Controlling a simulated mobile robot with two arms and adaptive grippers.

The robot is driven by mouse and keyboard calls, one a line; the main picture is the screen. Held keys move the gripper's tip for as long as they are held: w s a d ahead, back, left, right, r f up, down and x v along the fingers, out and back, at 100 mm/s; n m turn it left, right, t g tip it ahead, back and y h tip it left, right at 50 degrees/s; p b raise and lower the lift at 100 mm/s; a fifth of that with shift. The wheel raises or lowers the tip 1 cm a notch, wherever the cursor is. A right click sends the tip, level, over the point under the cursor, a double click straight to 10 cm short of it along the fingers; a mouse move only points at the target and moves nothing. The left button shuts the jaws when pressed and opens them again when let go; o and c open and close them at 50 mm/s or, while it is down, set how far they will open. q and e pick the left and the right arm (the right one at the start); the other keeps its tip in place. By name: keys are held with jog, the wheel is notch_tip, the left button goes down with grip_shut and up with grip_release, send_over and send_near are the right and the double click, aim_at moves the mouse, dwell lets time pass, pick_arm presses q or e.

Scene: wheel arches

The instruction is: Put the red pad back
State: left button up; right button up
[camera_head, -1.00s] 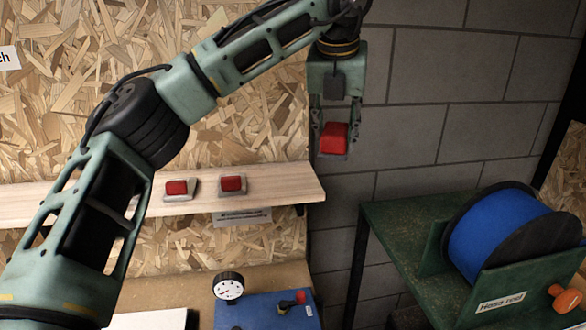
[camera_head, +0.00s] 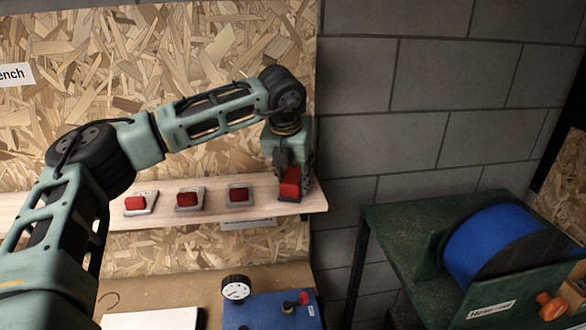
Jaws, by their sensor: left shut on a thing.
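My left gripper (camera_head: 292,176) is shut on a red pad (camera_head: 290,188) with a grey base at the right end of the wooden shelf (camera_head: 262,209). The held pad is at the level of the shelf top; I cannot tell whether it touches the wood. To its left, three similar red pads stand in a row on the shelf: a near one (camera_head: 239,194), a middle one (camera_head: 188,198) and a far left one (camera_head: 135,203). A label below the shelf edge is too small to read. My right gripper is not in view.
A chipboard panel (camera_head: 230,45) backs the shelf. Below are a bench with a round gauge (camera_head: 235,289) and a blue case (camera_head: 260,313). A green stand (camera_head: 400,215) with a blue hose reel (camera_head: 500,240) stands at the right. A gap separates stand and shelf.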

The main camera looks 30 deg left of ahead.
pick_arm(q)
jog(key=shift+f, duration=0.1)
jog(key=o, duration=1.1)
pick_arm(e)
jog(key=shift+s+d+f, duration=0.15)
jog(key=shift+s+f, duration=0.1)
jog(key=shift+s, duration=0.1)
